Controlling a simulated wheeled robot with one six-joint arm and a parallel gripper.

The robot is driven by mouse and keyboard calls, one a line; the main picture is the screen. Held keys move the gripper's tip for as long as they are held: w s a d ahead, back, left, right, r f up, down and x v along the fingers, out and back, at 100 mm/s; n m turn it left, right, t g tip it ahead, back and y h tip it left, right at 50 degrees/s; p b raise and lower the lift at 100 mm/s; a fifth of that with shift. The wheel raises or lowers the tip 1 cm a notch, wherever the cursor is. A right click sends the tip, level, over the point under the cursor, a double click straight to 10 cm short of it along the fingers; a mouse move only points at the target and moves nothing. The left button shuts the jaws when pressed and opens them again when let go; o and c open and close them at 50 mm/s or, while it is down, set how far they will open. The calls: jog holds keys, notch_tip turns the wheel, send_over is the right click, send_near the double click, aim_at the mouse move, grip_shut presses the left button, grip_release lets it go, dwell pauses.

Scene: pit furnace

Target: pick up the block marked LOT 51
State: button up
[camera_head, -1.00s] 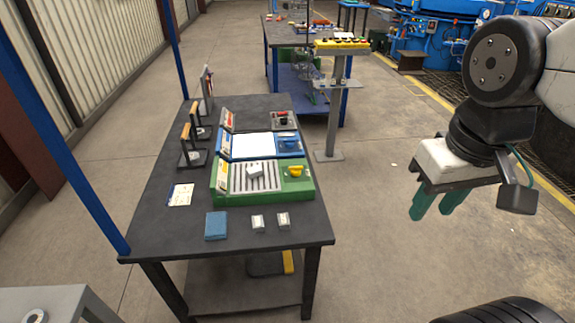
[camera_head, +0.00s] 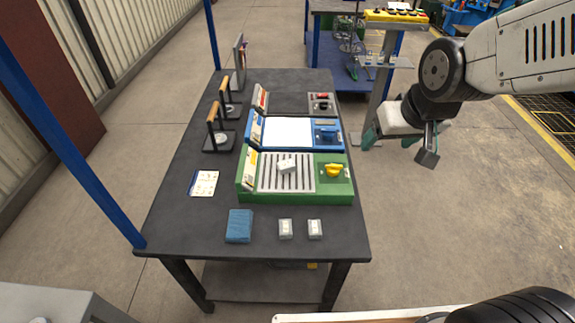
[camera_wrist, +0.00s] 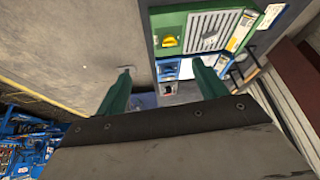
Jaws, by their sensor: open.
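Three small pale blocks show in the head view, and their markings are too small to read, so I cannot tell which is LOT 51. One block (camera_head: 287,166) rests on the slatted plate of the green station (camera_head: 312,198). Two more, a left block (camera_head: 285,229) and a right block (camera_head: 315,229), stand on the dark table (camera_head: 185,236) in front of that station. My gripper (camera_head: 389,142) is open and empty, off the table's right edge. Its two green fingers (camera_wrist: 163,75) show apart in the wrist view, with the green station beyond them.
A blue cloth-like pad (camera_head: 239,226) and a printed card (camera_head: 203,184) lie on the table. Behind the green station are a blue station (camera_head: 288,146) and wooden-handled tools (camera_head: 214,125). A yellow control panel (camera_head: 396,17) stands on a post behind my arm. A blue post rises at left.

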jog(key=w+a+f+t, duration=0.2)
jog(key=w+a+f, duration=0.3)
jog(key=w, duration=0.2)
jog(key=n+t+y, duration=0.3)
jog(key=t+y, duration=0.1)
jog(key=t, duration=0.2)
send_near(287, 165)
jog(key=w, duration=0.1)
jog(key=w+a, duration=0.1)
jog(key=shift+w, duration=0.3)
jog(key=shift+s+a+f, duration=0.1)
jog(key=shift+a+f, duration=0.25)
jog(key=shift+f, duration=0.15)
jog(key=x, duration=0.7)
jog(key=shift+w+d+f, duration=0.2)
jog(key=shift+w+f, duration=0.05)
jog(key=shift+w, duration=0.05)
jog(key=c, duration=1.4)
jog(key=shift+r, duration=0.1)
